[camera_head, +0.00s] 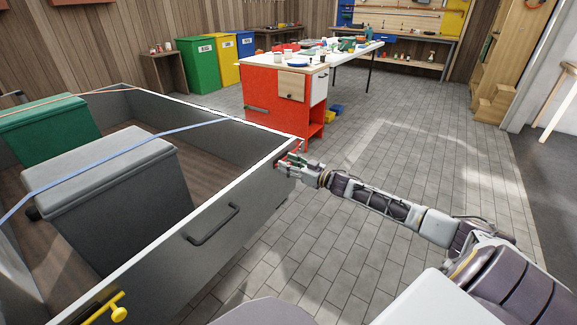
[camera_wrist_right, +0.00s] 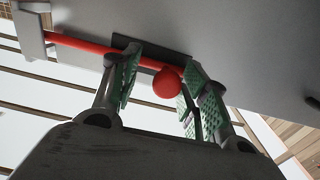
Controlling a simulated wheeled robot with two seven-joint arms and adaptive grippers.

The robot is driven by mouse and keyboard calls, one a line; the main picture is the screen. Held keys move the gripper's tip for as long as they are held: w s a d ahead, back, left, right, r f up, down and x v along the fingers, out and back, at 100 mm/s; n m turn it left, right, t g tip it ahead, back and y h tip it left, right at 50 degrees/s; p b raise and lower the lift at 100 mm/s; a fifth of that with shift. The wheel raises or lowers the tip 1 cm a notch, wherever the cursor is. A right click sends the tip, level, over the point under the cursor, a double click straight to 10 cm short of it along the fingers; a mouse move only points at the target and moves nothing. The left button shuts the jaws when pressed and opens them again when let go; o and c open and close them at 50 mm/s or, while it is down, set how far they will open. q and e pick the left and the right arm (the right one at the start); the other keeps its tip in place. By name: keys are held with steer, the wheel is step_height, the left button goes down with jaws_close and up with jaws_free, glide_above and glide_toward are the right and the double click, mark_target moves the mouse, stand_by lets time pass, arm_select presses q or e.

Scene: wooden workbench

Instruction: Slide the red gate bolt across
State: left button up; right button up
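The red gate bolt (camera_wrist_right: 85,48) shows in the right wrist view as a red rod ending in a round red knob (camera_wrist_right: 166,84). Its far end runs to a grey bracket (camera_wrist_right: 30,36) at upper left. My right gripper (camera_wrist_right: 160,88) has its green-padded fingers on either side of the knob. A gap shows between the left finger and the knob; the right finger is close to it, and contact is unclear. In the head view my right gripper (camera_head: 288,162) is at the far right corner of the grey cart (camera_head: 245,195), where the bolt is mostly hidden. My left gripper is out of view.
A yellow bolt (camera_head: 118,312) is at the cart's near corner, and a dark handle (camera_head: 213,226) is on its side. Grey (camera_head: 110,190) and green (camera_head: 45,125) bins stand inside. A red workbench (camera_head: 270,105) stands beyond. The paved floor right of the cart is clear.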

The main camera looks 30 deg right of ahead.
steer(key=v, duration=1.1)
steer(key=shift+s, duration=0.4)
stand_by(1.4)
steer(key=shift+d+f, duration=0.1)
steer(key=shift+d, duration=0.05)
stand_by(0.6)
